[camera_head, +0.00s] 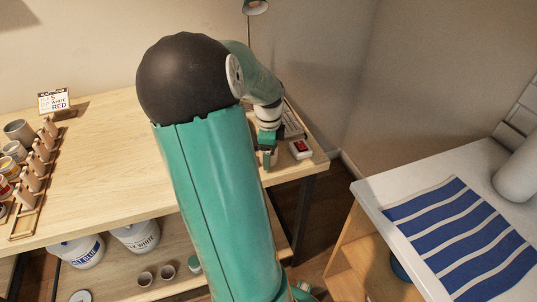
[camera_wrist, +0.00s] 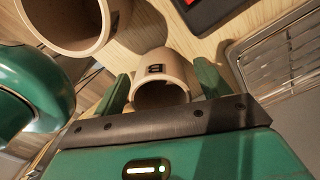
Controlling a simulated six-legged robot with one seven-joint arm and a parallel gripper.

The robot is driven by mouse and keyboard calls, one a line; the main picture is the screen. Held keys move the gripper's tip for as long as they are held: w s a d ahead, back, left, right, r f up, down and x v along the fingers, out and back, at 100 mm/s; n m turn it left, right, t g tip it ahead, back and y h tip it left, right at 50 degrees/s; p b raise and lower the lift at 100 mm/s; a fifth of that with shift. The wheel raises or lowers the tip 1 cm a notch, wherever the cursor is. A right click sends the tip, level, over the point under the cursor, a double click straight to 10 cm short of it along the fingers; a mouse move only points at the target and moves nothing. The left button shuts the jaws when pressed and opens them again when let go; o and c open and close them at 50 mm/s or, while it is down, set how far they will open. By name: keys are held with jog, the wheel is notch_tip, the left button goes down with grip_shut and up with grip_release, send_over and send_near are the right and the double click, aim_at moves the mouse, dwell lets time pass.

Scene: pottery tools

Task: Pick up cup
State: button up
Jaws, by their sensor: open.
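A small tan cup (camera_wrist: 163,64) with a dark square mark on its side lies between my gripper's fingers in the wrist view, its round opening facing the gripper. My gripper (camera_wrist: 162,74) is open, with one green finger on each side of the cup. I cannot tell whether either finger touches it. In the head view, my gripper (camera_head: 268,146) is low over the right end of the wooden table (camera_head: 100,150). A pale bit of cup shows just below the gripper there, mostly hidden by it.
A larger tan cup (camera_wrist: 62,18) is close by at the upper left of the wrist view. A device with a red display (camera_head: 301,149) stands right of my gripper. A metal grid tray (camera_wrist: 287,52) lies at the right. Jars and a wooden rack (camera_head: 35,175) are far left.

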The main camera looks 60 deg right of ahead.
jog(key=c, duration=1.1)
jog(key=shift+o, duration=0.2)
jog(key=shift+r, duration=0.1)
